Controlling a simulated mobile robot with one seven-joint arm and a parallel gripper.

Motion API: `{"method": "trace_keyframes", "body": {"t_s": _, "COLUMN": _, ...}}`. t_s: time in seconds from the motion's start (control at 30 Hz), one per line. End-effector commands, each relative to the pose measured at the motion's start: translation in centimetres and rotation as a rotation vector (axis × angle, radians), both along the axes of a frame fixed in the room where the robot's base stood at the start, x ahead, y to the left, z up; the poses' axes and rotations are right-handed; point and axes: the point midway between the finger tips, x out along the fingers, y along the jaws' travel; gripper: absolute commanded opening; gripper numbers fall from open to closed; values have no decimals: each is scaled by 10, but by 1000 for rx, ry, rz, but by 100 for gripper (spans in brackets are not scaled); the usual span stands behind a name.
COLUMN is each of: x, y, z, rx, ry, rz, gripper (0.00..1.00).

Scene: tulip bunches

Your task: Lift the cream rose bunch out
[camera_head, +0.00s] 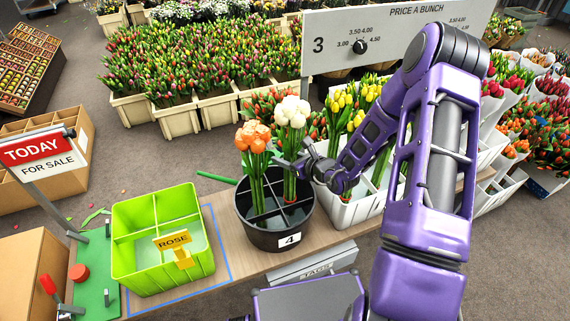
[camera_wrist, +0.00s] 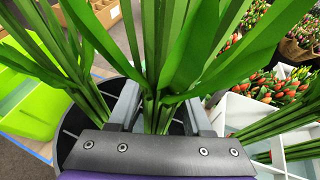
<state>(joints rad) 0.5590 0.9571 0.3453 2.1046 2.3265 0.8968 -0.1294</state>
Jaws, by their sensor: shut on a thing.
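The cream rose bunch (camera_head: 292,112) stands upright in the right part of a divided black bucket (camera_head: 275,241) marked 4. Its green stems reach down inside the bucket wall. My gripper (camera_head: 295,164) comes from the right and is shut on these stems below the flower heads. In the wrist view the stems of the held bunch (camera_wrist: 158,118) pass between the two grey fingers of my gripper (camera_wrist: 160,110). The stem ends are hidden there by the gripper body.
An orange bunch (camera_head: 254,137) stands close on the left in the same bucket. A lime green divided crate (camera_head: 205,268) with a yellow ROSE tag (camera_head: 173,242) sits left of it on the table. A white container (camera_head: 345,212) with yellow tulips stands close on the right.

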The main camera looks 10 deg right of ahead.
Motion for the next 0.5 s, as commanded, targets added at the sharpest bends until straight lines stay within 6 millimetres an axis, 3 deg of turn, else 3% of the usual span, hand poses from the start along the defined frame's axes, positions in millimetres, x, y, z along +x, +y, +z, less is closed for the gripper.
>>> {"method": "trace_keyframes", "body": {"t_s": 0.03, "x": 1, "y": 0, "z": 17, "rx": -2, "ry": -7, "rz": 1, "gripper": 0}}
{"method": "trace_keyframes", "body": {"t_s": 0.2, "x": 1, "y": 0, "z": 57, "rx": -2, "ry": -6, "rz": 1, "gripper": 0}}
{"method": "trace_keyframes", "body": {"t_s": 0.5, "x": 0, "y": 0, "z": 115, "rx": -1, "ry": -4, "rz": 0, "gripper": 0}}
